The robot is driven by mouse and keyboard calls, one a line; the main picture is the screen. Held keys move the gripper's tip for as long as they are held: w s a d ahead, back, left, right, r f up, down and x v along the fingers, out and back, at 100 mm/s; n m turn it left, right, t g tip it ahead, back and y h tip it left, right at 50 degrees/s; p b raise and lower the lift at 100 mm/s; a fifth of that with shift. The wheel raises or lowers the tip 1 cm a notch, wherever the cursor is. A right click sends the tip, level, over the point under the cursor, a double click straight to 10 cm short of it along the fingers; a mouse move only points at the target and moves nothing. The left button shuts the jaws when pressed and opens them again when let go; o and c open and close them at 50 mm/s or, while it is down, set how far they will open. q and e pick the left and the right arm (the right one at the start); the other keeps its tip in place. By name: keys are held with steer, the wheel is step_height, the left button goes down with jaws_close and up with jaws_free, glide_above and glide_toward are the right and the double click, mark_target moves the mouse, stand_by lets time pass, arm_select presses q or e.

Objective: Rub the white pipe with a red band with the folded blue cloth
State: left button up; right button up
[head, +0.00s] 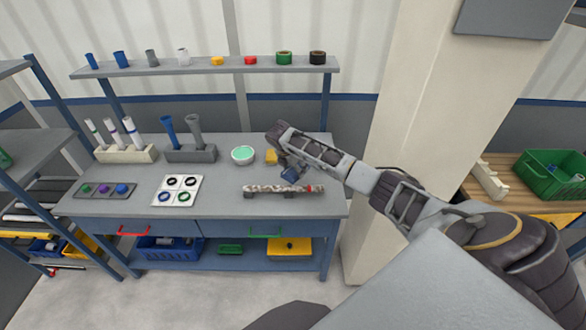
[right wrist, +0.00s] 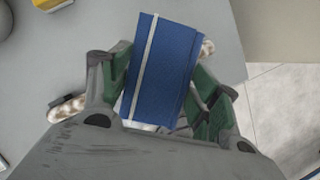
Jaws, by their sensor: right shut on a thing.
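The white pipe with a red band (head: 265,188) lies level across a low dark support near the table's front right; brown speckled stains cover much of it and the red band is near its right end. My right gripper (head: 291,172) is shut on the folded blue cloth (right wrist: 168,65), which has a white stripe. In the head view the cloth is just behind and above the pipe; I cannot tell whether they touch. In the right wrist view the cloth hides the pipe's middle, and stained parts of the pipe (right wrist: 70,106) show on both sides. My left gripper is out of view.
On the table (head: 225,205) are a ring tray (head: 178,190), a tray of coloured pieces (head: 104,190), two pipe racks, a round mint-topped dish (head: 243,155) and a yellow block (head: 271,156). A shelf of fittings (head: 205,67) runs behind; a pillar (head: 395,130) stands right.

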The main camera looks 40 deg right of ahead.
steer(key=shift+s+m, duration=0.15)
steer(key=shift+m, duration=0.45)
steer(key=shift+f, duration=0.1)
